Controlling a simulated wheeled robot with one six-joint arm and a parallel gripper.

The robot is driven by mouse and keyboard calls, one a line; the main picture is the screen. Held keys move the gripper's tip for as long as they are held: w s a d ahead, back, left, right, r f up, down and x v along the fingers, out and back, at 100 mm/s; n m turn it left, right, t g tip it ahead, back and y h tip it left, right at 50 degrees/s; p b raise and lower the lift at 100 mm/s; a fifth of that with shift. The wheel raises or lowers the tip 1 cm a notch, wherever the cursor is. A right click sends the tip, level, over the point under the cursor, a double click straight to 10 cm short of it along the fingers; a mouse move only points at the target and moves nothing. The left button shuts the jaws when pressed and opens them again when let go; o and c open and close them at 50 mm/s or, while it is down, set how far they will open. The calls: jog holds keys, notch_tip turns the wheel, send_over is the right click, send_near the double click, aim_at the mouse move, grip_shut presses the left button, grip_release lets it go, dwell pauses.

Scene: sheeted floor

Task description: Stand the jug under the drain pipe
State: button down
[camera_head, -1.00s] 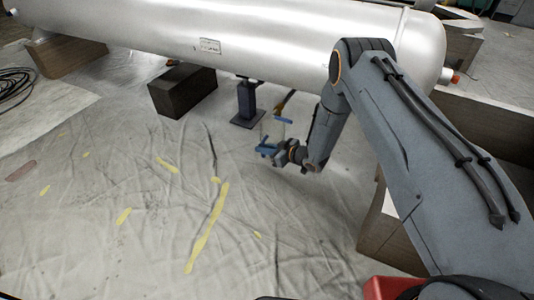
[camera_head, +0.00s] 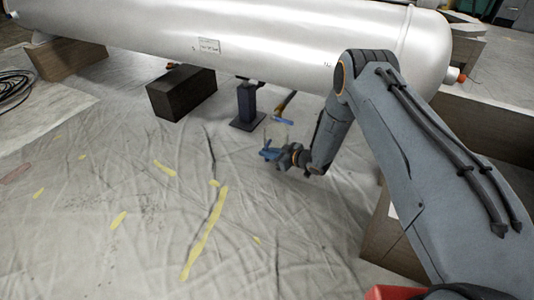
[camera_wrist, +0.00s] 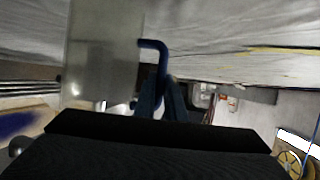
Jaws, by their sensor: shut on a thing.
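The jug (camera_head: 276,132) is a pale, see-through vessel with blue parts. In the wrist view the jug (camera_wrist: 103,55) fills the upper left, and its blue handle (camera_wrist: 153,46) runs down between the fingers. My gripper (camera_head: 270,153) is shut on the handle, low over the sheeted floor; it also shows in the wrist view (camera_wrist: 163,100). A brownish pipe (camera_head: 287,101), which looks like the drain pipe, slants below the tank just behind the jug. The jug looks close to it in the head view, but I cannot tell the gap. The jug's base is partly hidden.
A big silver tank (camera_head: 270,45) lies across the back. A dark stand (camera_head: 246,105) is left of the jug, with a dark block (camera_head: 181,93) farther left.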

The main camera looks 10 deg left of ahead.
jog(key=c, duration=1.8)
grip_release()
jog(key=shift+f, duration=0.1)
jog(key=p+v, duration=0.6)
jog(key=v, duration=0.6)
